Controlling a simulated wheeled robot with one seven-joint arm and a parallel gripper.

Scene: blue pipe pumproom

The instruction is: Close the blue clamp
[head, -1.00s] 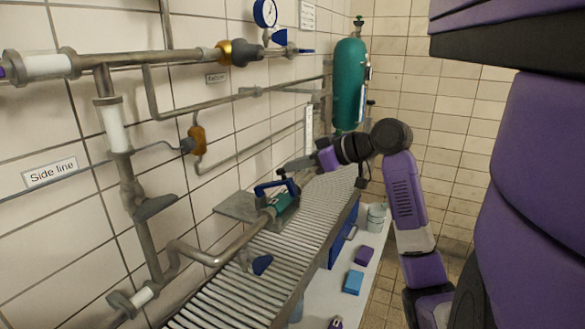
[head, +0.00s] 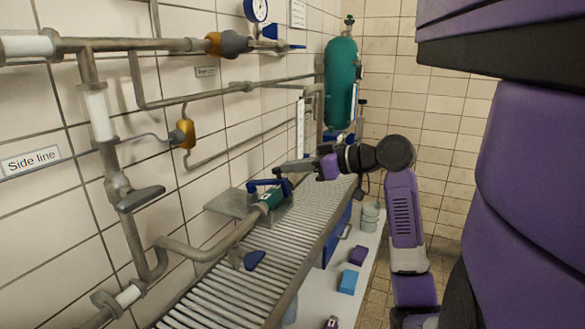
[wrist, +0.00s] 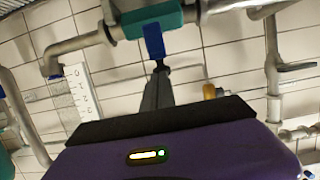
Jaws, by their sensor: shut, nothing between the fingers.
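The blue clamp (head: 266,184) is a blue bar-like handle at a teal body (head: 271,199) on the pipe end, above the roller conveyor in the head view. In the wrist view the teal body (wrist: 150,20) is at the top, and a blue part (wrist: 154,42) of the clamp hangs below it. My gripper (head: 280,170) is shut and empty, at the right end of the blue handle. In the wrist view its dark fingertips (wrist: 160,70) are just below the blue part. I cannot tell whether they touch it.
The roller conveyor (head: 222,283) runs below the pipe. A grey plate (head: 226,204) lies behind the clamp. Wall pipes (head: 130,44) run along the left. A green gas cylinder (head: 340,82) stands at the back. A blue box (head: 348,282) lies on the lower shelf.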

